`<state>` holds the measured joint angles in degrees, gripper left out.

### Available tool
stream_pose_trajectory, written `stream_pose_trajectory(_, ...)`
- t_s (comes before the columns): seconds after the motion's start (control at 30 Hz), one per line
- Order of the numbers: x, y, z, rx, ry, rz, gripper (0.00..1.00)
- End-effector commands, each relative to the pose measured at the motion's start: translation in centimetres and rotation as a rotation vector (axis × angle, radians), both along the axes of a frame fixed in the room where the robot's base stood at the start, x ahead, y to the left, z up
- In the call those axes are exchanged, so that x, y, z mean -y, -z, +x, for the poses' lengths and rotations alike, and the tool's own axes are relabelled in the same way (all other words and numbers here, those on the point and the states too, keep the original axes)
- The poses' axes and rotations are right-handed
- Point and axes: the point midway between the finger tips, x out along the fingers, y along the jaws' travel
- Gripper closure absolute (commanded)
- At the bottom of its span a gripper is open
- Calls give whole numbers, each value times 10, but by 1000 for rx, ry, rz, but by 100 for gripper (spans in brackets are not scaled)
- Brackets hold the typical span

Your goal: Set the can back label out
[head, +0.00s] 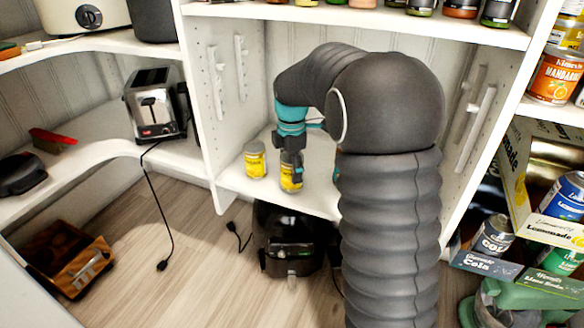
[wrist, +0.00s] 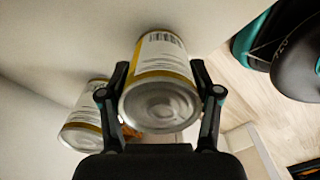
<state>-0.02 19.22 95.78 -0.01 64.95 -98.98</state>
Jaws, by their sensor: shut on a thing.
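My gripper (head: 290,168) is shut on a yellow can (head: 291,184) near the front edge of the white shelf (head: 235,180). In the wrist view the fingers of my gripper (wrist: 160,82) close on both sides of this can (wrist: 158,62). There it shows a silver end and a white panel with small print and a barcode. In the head view its visible side is mostly yellow, and my fingers cover its upper part. I cannot tell whether its base touches the shelf. A similar can (head: 255,160) stands just left of it; it also shows in the wrist view (wrist: 84,122).
Vertical white shelf panels stand left (head: 225,90) and right of this bay. An upper shelf (head: 350,12) with jars hangs above. A toaster (head: 155,103) stands on the left shelf. A black appliance (head: 287,238) is on the floor below. My arm hides the bay's right part.

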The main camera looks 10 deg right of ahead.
Motion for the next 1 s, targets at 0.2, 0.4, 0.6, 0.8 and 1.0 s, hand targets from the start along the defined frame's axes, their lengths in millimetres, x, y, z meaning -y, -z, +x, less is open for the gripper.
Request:
stream_pose_trajectory(0.2, 0, 3, 0, 1, 0, 0, 94)
stream_pose_trajectory(0.4, 0, 3, 0, 1, 0, 0, 94)
stream_pose_trajectory(0.6, 0, 5, 0, 1, 0, 0, 94)
stream_pose_trajectory(0.8, 0, 8, 0, 1, 0, 0, 94)
stream_pose_trajectory(1.0, 0, 9, 0, 1, 0, 0, 17)
